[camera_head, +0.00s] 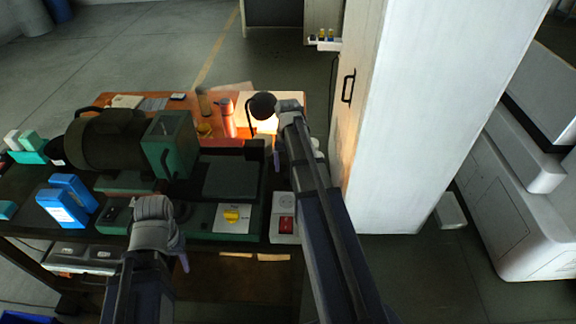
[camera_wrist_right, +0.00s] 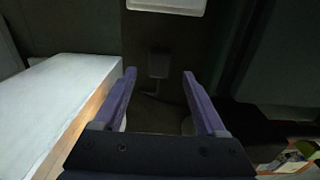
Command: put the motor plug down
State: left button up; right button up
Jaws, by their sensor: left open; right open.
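My right gripper (camera_head: 277,160) reaches over the bench beside the lamp. In the right wrist view, its two purple fingers (camera_wrist_right: 159,74) are spread apart, with nothing between them. A small dim grey block (camera_wrist_right: 158,65) with a thin cord-like line lies beyond the fingertips, apart from them; I cannot tell whether it is the motor plug. My left gripper (camera_head: 183,262) is low at the bench's front edge, mostly hidden by its own wrist; I see nothing held in it. A grey box (camera_head: 284,226) with a round socket and a red switch stands at the bench's front right.
A green machine with a large dark motor (camera_head: 105,138) fills the bench's left and middle. Blue boxes (camera_head: 62,208) stand at left. A lit lamp (camera_head: 262,106) and a red bottle (camera_head: 227,118) are behind. A tall white cabinet (camera_head: 425,110) closes off the right side.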

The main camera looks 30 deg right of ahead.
aim_at(287, 176)
notch_tip(287, 176, up, 8)
jog(key=p, duration=0.6)
jog(key=shift+p, duration=0.4)
jog(key=s+a+n, duration=0.5)
jog(key=s+a, duration=0.3)
jog(key=a, duration=0.7)
jog(key=s+a+n+h, duration=0.1)
jog(key=s+a+n, duration=0.3)
jog(key=s+a, duration=0.4)
jog(key=a, duration=0.7)
jog(key=shift+s+a+n, duration=0.25)
jog(key=shift+s+n, duration=0.05)
jog(key=shift+n, duration=0.1)
